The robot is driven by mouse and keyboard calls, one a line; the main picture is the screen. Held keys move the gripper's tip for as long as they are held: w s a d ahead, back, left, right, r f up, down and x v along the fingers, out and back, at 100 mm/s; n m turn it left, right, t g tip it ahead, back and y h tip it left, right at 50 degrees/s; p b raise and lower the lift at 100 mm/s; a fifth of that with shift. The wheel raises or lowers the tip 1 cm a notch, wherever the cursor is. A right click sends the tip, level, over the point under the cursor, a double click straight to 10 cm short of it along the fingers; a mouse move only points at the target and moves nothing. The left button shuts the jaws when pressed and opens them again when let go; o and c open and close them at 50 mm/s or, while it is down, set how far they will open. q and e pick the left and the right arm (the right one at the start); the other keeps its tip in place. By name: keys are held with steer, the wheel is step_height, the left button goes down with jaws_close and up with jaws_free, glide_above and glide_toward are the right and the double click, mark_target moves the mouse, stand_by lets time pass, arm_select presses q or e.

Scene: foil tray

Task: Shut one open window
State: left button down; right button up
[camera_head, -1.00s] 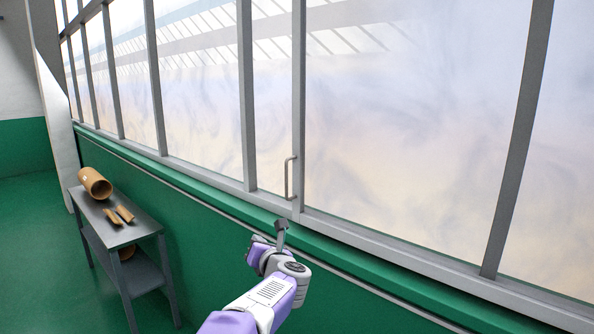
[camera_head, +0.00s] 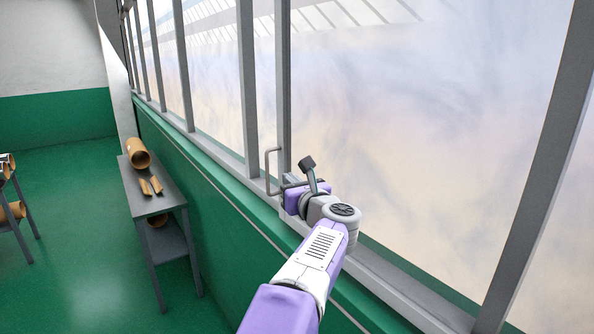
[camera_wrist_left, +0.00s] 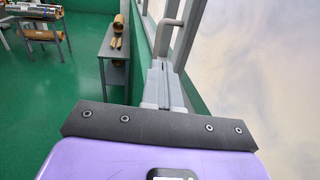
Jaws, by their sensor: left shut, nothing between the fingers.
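A large glass window (camera_head: 420,110) has a grey upright frame bar (camera_head: 284,80) at its left edge. A metal D-shaped handle (camera_head: 267,172) is fixed on that bar, and the handle also shows in the left wrist view (camera_wrist_left: 168,35). A narrow strip of pane lies between this bar and the thicker post to its left. My left gripper (camera_head: 286,182) is shut and empty, right beside the handle's lower part. In the left wrist view, its closed fingers (camera_wrist_left: 163,88) point toward the window frame below the handle. I cannot tell whether they touch. My right gripper is out of view.
A green wall with a ledge runs under the windows. A grey side table (camera_head: 150,200) with cardboard tubes (camera_head: 138,153) stands against it to the left. Another table stands at the far left. The green floor (camera_head: 85,270) between them is clear.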

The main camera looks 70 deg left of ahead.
arm_select(q)
steer(key=p, duration=0.3)
glide_toward(268, 160)
steer(key=a, duration=0.5)
steer(key=shift+s+a+r, duration=0.1)
steer(key=shift+s+a, duration=0.05)
steer(key=shift+s, duration=0.1)
steer(key=shift+a+p, duration=0.3)
steer(key=shift+a, duration=0.5)
steer(key=shift+w, duration=0.15)
